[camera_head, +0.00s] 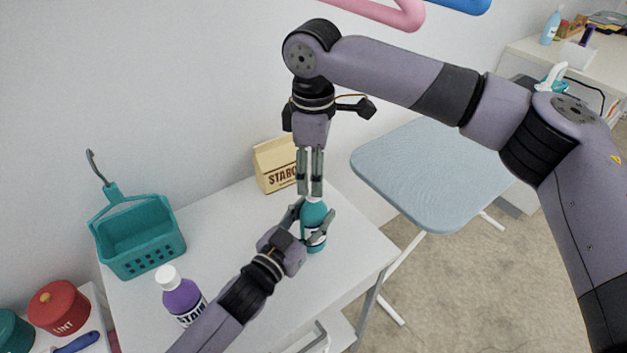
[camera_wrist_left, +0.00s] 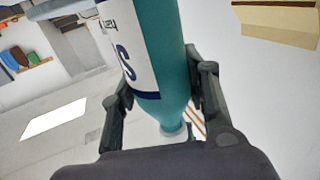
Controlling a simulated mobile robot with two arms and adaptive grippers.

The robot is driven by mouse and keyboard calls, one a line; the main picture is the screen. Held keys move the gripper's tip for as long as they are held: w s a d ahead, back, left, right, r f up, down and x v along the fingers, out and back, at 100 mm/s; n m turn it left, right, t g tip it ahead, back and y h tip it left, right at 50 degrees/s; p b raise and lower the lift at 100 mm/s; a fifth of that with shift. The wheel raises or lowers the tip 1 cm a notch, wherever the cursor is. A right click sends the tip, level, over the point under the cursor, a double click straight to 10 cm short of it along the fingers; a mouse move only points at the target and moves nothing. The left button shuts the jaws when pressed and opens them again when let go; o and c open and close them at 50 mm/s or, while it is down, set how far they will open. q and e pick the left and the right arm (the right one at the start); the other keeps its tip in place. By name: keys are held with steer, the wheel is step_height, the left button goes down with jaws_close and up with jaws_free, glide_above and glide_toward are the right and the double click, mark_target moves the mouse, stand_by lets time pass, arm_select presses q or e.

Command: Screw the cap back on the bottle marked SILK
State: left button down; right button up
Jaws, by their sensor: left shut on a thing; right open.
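The teal bottle (camera_head: 314,215) stands upright near the right edge of the white table. Its white label shows a large dark S in the left wrist view (camera_wrist_left: 150,50); the rest of its name cannot be read. My left gripper (camera_head: 317,213) is shut around the bottle's upper body. My right gripper (camera_head: 310,190) comes straight down from above, open, with its fingertips at the bottle's top. A pale neck or cap end (camera_wrist_left: 173,130) shows in the left wrist view. I cannot tell whether a separate cap is there or between the right fingers.
The white table (camera_head: 225,225) also holds a purple bottle with a white cap (camera_head: 181,296), a teal basket (camera_head: 140,240) and a starch box (camera_head: 275,165). A blue ironing board (camera_head: 430,170) stands to the right. A red lint tin (camera_head: 58,305) is lower left.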

steer(key=shift+r, duration=2)
arm_select(q)
steer(key=c, duration=0.8)
jaws_free()
steer(key=v, duration=1.2)
steer(key=shift+s+f, duration=0.1)
